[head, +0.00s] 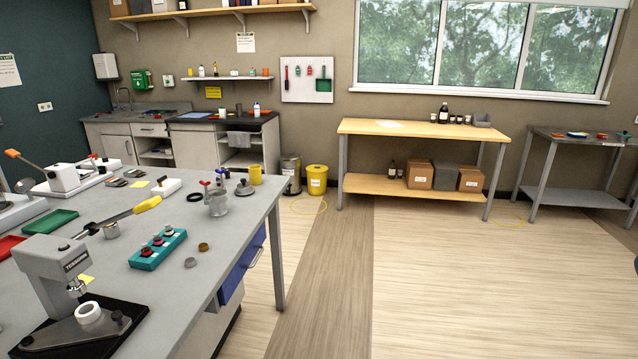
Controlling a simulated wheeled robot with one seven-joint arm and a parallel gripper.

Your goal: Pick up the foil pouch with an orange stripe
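I cannot make out a foil pouch with an orange stripe in the head view. Two small flat dark-and-grey items, (117,182) and (135,173), lie on the grey bench (212,262) at the left. They are too small to identify, and I see no orange stripe on them. My gripper is not in view.
The grey bench holds a press (58,270), a teal block (158,249), a metal pot (217,203) and a yellow cup (255,174). A wooden table (420,129) and a grey table (575,135) stand at the back. The floor (450,270) between is clear.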

